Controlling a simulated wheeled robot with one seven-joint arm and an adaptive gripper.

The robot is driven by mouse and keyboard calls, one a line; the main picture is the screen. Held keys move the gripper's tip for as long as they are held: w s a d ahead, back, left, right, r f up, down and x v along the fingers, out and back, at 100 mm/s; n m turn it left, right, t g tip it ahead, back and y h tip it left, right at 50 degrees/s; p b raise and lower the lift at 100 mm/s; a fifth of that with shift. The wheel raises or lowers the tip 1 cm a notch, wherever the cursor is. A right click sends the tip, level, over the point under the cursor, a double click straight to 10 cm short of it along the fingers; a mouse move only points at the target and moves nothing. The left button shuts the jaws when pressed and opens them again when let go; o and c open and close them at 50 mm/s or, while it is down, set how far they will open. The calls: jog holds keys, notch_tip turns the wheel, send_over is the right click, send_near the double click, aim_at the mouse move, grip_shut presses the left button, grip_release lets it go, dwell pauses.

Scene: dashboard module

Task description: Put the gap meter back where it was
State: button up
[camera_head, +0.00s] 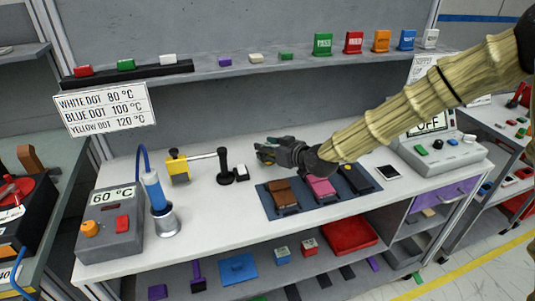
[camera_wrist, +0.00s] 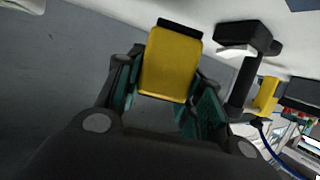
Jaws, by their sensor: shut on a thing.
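My gripper (camera_head: 266,152) is above the workbench, in front of the back wall, and points left. In the wrist view its teal-padded fingers (camera_wrist: 168,90) are closed on a yellow block with a black end (camera_wrist: 172,62). It looks like the gap meter, but no label shows. In the head view only a bit of yellow shows at the fingers. A dark blue mat (camera_head: 266,199) lies below and right of the gripper. On it lie a brown piece (camera_head: 281,190), a pink piece (camera_head: 320,187) and a black piece with a yellow mark (camera_head: 359,179).
A yellow clamp stand with a rod (camera_head: 178,168) and a black post (camera_head: 224,170) stand left of the gripper. Further left are a 60 °C box (camera_head: 110,226) and a blue tool in a metal cup (camera_head: 164,221). A grey shelf (camera_head: 240,70) runs above. Bare bench lies in front.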

jog(key=shift+w+a, duration=0.1)
jog(key=shift+w, duration=0.3)
jog(key=shift+f+p, duration=0.55)
jog(key=shift+f, duration=1.15)
jog(key=shift+f, duration=0.2)
jog(key=o, duration=1.2)
jog(key=shift+r, duration=0.1)
